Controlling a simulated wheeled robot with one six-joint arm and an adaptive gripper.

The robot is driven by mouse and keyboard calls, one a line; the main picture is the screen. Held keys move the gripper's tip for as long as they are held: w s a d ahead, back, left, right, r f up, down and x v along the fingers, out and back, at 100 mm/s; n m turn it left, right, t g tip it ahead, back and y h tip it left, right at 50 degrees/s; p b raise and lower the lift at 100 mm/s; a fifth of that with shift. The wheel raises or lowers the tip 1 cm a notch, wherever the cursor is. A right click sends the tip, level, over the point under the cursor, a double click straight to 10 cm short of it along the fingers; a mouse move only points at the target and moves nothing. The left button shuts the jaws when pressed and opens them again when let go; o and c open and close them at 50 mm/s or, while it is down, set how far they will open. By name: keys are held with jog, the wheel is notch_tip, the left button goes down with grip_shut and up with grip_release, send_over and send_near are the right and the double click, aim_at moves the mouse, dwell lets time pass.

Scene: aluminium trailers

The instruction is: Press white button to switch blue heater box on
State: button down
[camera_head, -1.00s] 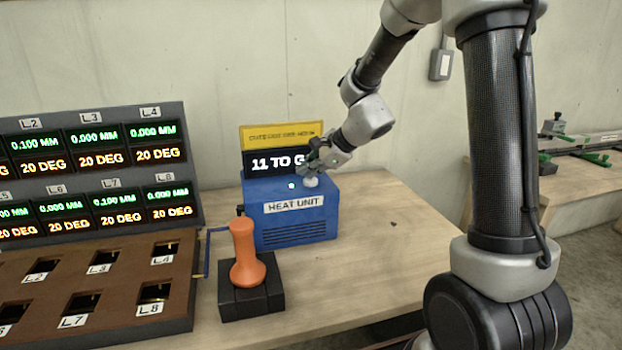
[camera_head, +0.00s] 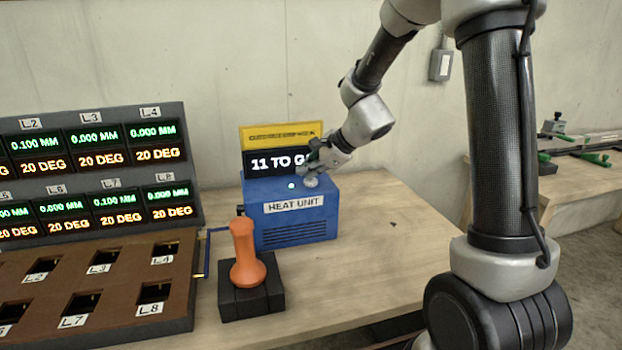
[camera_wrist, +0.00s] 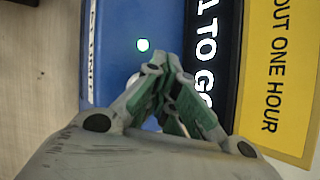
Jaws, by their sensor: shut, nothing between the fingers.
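The blue heater box (camera_head: 290,223), labelled HEAT UNIT, stands on the wooden table; its top also shows in the wrist view (camera_wrist: 112,75). A small green light glows on its top (camera_wrist: 143,45), lit in both views. The white button (camera_head: 311,182) is on the box top, right of the light. My gripper (camera_head: 310,172) is shut and empty, its fingertips pointing down at the button. In the wrist view the closed fingertips (camera_wrist: 160,64) mostly cover the button, so I cannot tell whether they touch it.
A black sign reading "11 TO GO" (camera_head: 262,161) and a yellow sign (camera_head: 280,136) stand behind the box. An orange handle (camera_head: 244,250) on a black base stands in front. A display panel (camera_head: 95,170) and brown slotted tray (camera_head: 110,262) are left. The table's right side is clear.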

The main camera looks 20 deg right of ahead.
aim_at(309, 181)
jog(key=shift+f, duration=0.35)
jog(key=shift+r, duration=3.4)
